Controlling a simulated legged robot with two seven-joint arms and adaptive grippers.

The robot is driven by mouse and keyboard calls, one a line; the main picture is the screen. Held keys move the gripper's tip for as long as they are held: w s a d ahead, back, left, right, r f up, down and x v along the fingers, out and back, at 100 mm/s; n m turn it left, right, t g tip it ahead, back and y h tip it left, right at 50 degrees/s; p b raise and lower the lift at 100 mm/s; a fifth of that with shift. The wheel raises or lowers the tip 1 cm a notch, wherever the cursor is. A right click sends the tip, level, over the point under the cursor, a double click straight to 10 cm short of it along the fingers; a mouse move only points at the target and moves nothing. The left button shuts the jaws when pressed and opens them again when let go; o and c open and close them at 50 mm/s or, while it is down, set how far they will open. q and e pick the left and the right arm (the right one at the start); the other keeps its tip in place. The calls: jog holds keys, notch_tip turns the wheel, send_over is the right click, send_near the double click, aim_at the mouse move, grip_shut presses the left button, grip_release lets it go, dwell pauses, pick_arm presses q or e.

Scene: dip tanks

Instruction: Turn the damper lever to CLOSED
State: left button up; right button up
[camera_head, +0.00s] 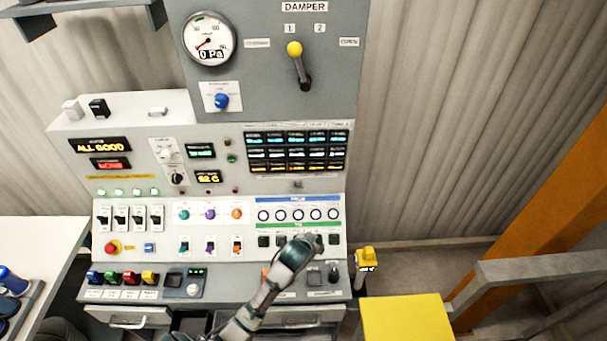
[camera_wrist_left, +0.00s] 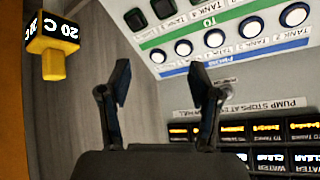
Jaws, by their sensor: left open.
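The damper lever (camera_head: 300,68) is on the grey upper panel under the DAMPER sign (camera_head: 304,7). It has a yellow round knob and a dark shaft. The knob is up and slightly left of the pivot. A small label (camera_head: 257,43) is to the left and another (camera_head: 349,42) to the right; I cannot read them surely. My left gripper (camera_wrist_left: 158,68) is open and empty in the left wrist view. In the head view my left arm reaches up over the lower console, its end well below the lever; the fingers are not clear there. My right gripper is not in view.
A round gauge (camera_head: 209,40) reads 0 Pa, left of the lever, with a blue knob (camera_head: 221,101) below. The console carries switches, buttons and displays (camera_head: 297,152). A yellow post-mounted display (camera_head: 366,258) stands right of it and shows in the wrist view (camera_wrist_left: 52,62).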

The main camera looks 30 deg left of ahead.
pick_arm(q)
jog(key=w+a+r+n+t+y, duration=0.1)
jog(key=w+a+r+t, duration=0.15)
jog(key=r, duration=0.75)
jog(key=w+a+r+n+t, duration=0.1)
jog(key=w+r, duration=0.2)
jog(key=r, duration=0.8)
jog(key=w+a+r+t+y, duration=0.1)
jog(key=w+a+r+t, duration=0.1)
jog(key=r, duration=0.8)
jog(key=n+t+y+p, duration=0.3)
jog(key=n+p, duration=0.1)
jog(key=p, duration=0.2)
send_near(293, 52)
jog(key=x, duration=1.2)
grip_shut()
